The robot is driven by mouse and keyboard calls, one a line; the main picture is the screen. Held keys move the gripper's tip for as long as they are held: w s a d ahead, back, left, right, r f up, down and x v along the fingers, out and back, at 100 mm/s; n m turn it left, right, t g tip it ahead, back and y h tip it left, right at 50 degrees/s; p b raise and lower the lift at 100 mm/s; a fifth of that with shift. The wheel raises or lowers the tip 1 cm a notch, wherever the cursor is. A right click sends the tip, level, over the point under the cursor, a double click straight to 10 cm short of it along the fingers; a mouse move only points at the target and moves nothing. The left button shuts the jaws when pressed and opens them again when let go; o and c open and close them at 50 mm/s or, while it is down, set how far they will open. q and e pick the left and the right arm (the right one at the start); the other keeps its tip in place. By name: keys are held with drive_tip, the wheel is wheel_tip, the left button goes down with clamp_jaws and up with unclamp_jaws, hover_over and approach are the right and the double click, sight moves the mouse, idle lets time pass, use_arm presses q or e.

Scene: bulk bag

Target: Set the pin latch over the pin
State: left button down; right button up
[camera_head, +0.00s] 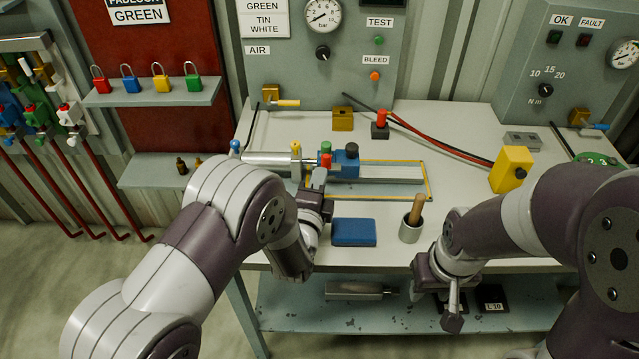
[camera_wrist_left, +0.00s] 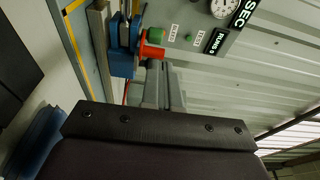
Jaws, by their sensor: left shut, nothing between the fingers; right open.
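A clamp fixture on the bench has a blue block (camera_head: 345,162) with a black knob, a green-topped part (camera_head: 326,147) and a red piece (camera_head: 326,161). In the left wrist view the red piece (camera_wrist_left: 151,52) sticks out sideways from the blue block (camera_wrist_left: 122,62), below the green part (camera_wrist_left: 154,37). I cannot tell surely which part is the pin latch and which the pin. My left gripper (camera_head: 319,178) is shut and empty, just in front of the red piece; its grey fingers (camera_wrist_left: 162,85) point toward it. My right gripper (camera_head: 452,308) is low at the bench's front edge, open.
A silver cylinder (camera_head: 268,159) with a yellow knob lies left of the blue block. A blue pad (camera_head: 354,232) and a grey cup (camera_head: 411,231) with a wooden handle stand in front. A yellow box (camera_head: 511,169) is at the right. Bench between is clear.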

use_arm(q)
drive_tip(key=v, duration=1)
drive_tip(key=shift+s+b, duration=0.3)
drive_tip(key=shift+b, duration=0.1)
use_arm(e)
drive_tip(key=shift+s+f, duration=0.2)
drive_tip(key=shift+f, duration=0.25)
